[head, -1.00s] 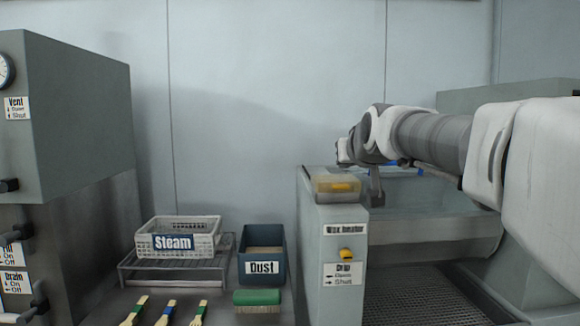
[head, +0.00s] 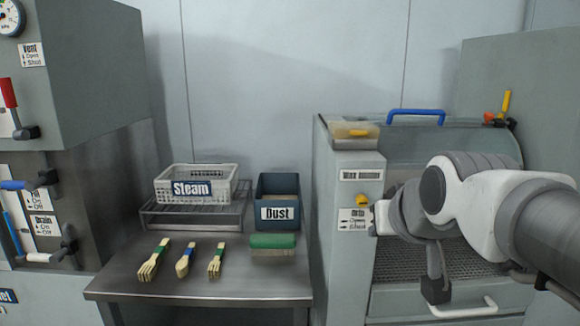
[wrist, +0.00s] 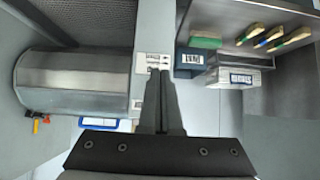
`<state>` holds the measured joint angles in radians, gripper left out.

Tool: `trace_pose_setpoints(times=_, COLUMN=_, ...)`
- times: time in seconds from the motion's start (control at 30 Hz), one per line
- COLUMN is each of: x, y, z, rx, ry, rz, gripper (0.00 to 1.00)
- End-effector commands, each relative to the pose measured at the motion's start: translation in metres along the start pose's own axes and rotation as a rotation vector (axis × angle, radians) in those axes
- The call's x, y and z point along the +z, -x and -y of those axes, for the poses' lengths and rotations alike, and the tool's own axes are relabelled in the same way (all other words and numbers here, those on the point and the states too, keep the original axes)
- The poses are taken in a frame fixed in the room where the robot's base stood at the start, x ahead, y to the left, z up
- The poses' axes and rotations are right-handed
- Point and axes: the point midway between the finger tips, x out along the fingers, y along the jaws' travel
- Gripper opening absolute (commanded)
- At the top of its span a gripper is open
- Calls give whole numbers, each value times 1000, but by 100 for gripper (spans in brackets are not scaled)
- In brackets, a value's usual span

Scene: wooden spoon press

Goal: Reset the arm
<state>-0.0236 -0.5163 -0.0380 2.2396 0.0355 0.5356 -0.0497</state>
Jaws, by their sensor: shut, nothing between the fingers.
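My gripper (wrist: 158,72) is shut and empty in the wrist view, its two fingers together and pointing toward the grey press housing. In the head view my arm reaches in from the right, in front of the press (head: 350,265). Its wrist hangs to the right of the housing's labelled panel, over the perforated bed (head: 400,262). The fingertips are hard to make out in that view. The yellow knob (head: 362,200) and the Open/Shut label (head: 354,219) on the housing are just left of my wrist.
A metal table (head: 205,285) at the left holds a Steam basket (head: 165,188) on a rack, a Dust bin (head: 264,219), a green brush (head: 272,241) and wooden utensils (head: 184,262). A steamer cabinet (head: 88,60) with levers stands far left. The press has a blue handle (head: 416,113).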

Motion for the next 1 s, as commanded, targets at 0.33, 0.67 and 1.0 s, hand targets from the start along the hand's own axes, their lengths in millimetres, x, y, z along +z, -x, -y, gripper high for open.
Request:
trace_pose_setpoints(times=0.33, x=155, y=57, z=3, rx=25, ry=-4, rz=396, gripper=0)
trace_pose_setpoints(times=0.67, x=91, y=108, z=5, rx=23, ry=-3, rz=393, gripper=0)
trace_pose_setpoints(times=1.0, x=26, y=161, z=6, rx=23, ry=-3, rz=392, gripper=0)
